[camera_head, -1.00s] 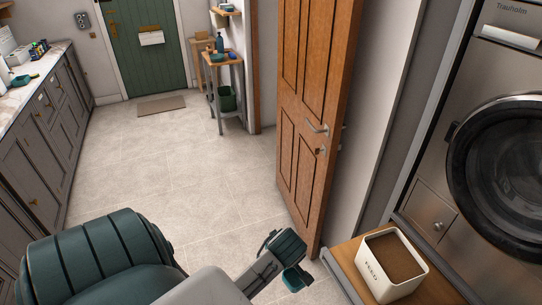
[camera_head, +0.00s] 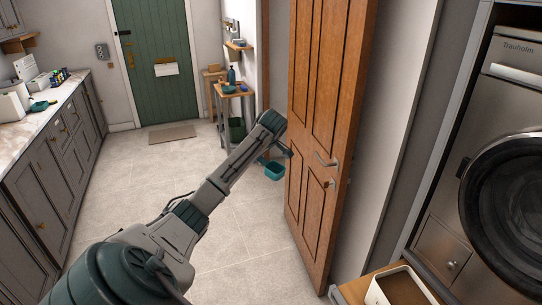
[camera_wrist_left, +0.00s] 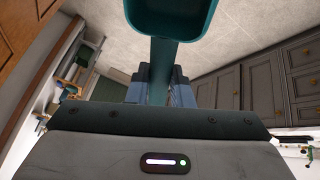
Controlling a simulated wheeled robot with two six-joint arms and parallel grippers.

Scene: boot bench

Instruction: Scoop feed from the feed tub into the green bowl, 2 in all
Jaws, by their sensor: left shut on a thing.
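My left gripper (camera_head: 283,150) is shut on a teal scoop (camera_head: 272,171), held in the air over the floor, left of the wooden door in the picture. In the left wrist view the scoop (camera_wrist_left: 170,18) rises from between the jaws, its top cut off by the frame; no feed shows in the visible part. The cream feed tub (camera_head: 377,292) stands at the bottom right, mostly cut off, on a wooden top. A small green dish (camera_head: 39,106) lies on the left counter and a teal one (camera_head: 229,89) on the small far table; I cannot tell which is the green bowl.
The open wooden door (camera_head: 325,120) stands close to the right of my left gripper. A washing machine (camera_head: 450,215) is at the right. Grey cabinets (camera_head: 45,190) line the left under a pale counter. The tiled floor (camera_head: 130,185) between is clear up to the doormat (camera_head: 172,133).

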